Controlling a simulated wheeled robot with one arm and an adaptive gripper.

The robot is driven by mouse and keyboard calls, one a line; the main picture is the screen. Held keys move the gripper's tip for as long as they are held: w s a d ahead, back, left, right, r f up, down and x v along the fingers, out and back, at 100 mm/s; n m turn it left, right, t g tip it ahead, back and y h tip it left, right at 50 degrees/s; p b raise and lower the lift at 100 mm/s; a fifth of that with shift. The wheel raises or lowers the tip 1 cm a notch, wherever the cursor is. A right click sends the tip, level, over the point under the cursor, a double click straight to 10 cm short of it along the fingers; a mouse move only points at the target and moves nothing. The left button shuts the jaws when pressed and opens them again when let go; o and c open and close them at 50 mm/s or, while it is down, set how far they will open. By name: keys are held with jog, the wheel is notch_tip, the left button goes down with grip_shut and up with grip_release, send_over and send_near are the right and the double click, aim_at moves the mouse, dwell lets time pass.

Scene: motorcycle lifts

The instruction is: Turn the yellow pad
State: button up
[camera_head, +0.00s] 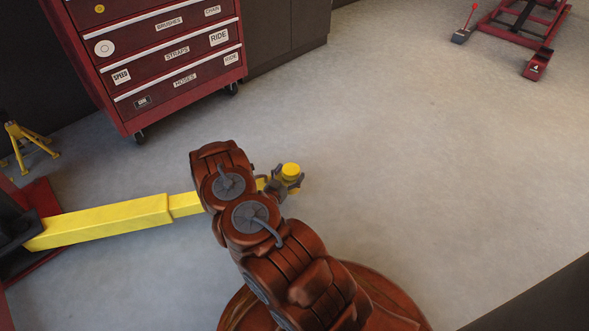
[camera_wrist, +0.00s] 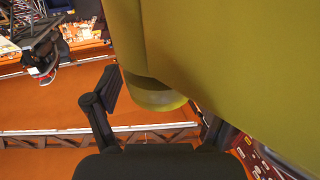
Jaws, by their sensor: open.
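The yellow pad (camera_head: 291,170) is a small round piece at the free end of a long yellow arm (camera_head: 110,223) in the head view. My gripper (camera_head: 286,182) is at that end, with its grey fingers spread around the pad from below. In the wrist view the pad's rounded underside (camera_wrist: 155,97) shows between the fingers of my gripper (camera_wrist: 163,108). The left finger stands beside it with a visible gap. The right finger is partly hidden by the yellow arm (camera_wrist: 225,50), so its contact cannot be told.
A red drawer cabinet (camera_head: 165,60) on casters stands at the back left. A yellow jack stand (camera_head: 27,143) is at the far left. A red lift (camera_head: 520,25) lies at the back right. The grey floor (camera_head: 430,150) to the right is clear.

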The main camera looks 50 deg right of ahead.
aim_at(294, 166)
jog(key=shift+b+x, duration=0.45)
jog(key=shift+x, duration=1.25)
jog(key=c, duration=1)
